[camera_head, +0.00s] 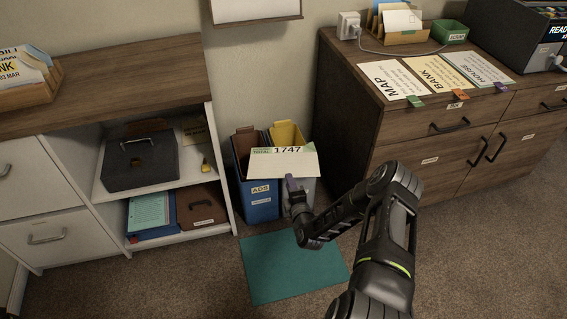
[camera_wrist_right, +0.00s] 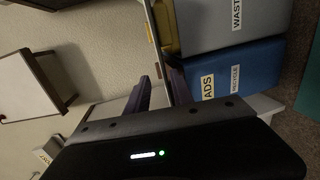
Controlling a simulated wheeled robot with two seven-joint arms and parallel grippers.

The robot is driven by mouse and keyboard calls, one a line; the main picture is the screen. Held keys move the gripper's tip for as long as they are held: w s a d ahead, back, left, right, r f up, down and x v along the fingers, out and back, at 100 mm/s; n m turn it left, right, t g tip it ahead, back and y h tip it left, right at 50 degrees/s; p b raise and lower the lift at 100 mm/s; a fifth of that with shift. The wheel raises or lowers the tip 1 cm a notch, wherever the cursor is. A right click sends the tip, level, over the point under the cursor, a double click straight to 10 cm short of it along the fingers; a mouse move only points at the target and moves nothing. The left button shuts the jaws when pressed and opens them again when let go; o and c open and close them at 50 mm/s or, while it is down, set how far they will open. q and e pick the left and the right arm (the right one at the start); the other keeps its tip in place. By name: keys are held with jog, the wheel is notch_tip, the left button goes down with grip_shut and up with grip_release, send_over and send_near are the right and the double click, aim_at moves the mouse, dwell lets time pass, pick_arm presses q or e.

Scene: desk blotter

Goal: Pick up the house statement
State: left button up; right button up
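The sheet headed HOUSE (camera_head: 478,68) lies flat on top of the brown cabinet at the right, with a purple tab at its front edge. My right gripper (camera_head: 291,186) is away from it, in front of the bins. Its purple fingers (camera_wrist_right: 159,92) are closed on a pale sheet marked 1747 (camera_head: 282,163), held above the bins. In the wrist view the sheet shows only edge-on between the fingers. My left gripper is not in view.
MAP (camera_head: 393,81) and BANK (camera_head: 438,74) sheets lie beside the HOUSE sheet. A blue ADS bin (camera_head: 260,203) and a grey WASTE bin (camera_wrist_right: 236,22) stand between the cabinets. A green mat (camera_head: 285,275) lies on the floor. A white shelf unit stands left.

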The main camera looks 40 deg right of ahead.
aim_at(284, 172)
jog(key=x, duration=0.2)
jog(key=shift+w+b, duration=0.3)
jog(key=shift+b, duration=0.1)
jog(key=shift+w+f, duration=0.1)
jog(key=shift+f, duration=0.05)
jog(key=b+x, duration=0.2)
jog(key=x, duration=0.2)
jog(key=shift+w+f, duration=0.1)
jog(key=shift+f, duration=0.1)
jog(key=shift+w+d, duration=0.1)
jog(key=shift+w, duration=0.35)
jog(key=shift+c, duration=0.3)
